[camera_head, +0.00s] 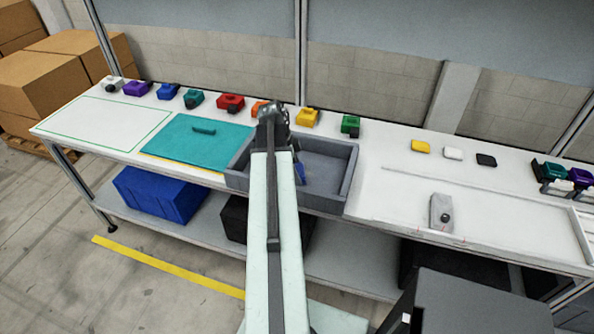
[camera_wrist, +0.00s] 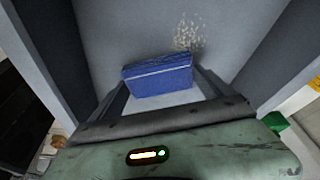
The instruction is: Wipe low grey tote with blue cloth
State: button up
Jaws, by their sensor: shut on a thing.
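The low grey tote (camera_head: 345,178) stands on the white bench, right of the teal mat. Its grey inside fills most of the wrist view (camera_wrist: 140,30). A patch of pale specks (camera_wrist: 189,32) shows on the tote's floor, just beyond the cloth. The blue cloth (camera_wrist: 158,76) is folded into a block between my gripper's fingers (camera_wrist: 160,92). A small part of the cloth also shows in the head view (camera_head: 300,172), beside my arm. My gripper is shut on the cloth inside the tote. My arm hides the tote's left part in the head view.
Several coloured blocks, including a red one (camera_head: 230,103) and a yellow one (camera_head: 307,118), line the bench's back edge. The teal mat (camera_head: 190,150) lies left of the tote. A grey fixture (camera_head: 441,212) stands to the right. A blue bin (camera_head: 160,200) sits on the lower shelf.

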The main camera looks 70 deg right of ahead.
aim_at(299, 165)
jog(key=d, duration=0.3)
jog(key=shift+w+d, duration=0.15)
jog(key=shift+f, duration=0.15)
jog(key=shift+a, duration=1.95)
jog(key=shift+w, duration=1)
jog(key=shift+w+d, duration=0.1)
jog(key=shift+d, duration=1.8)
jog(key=shift+a, duration=0.15)
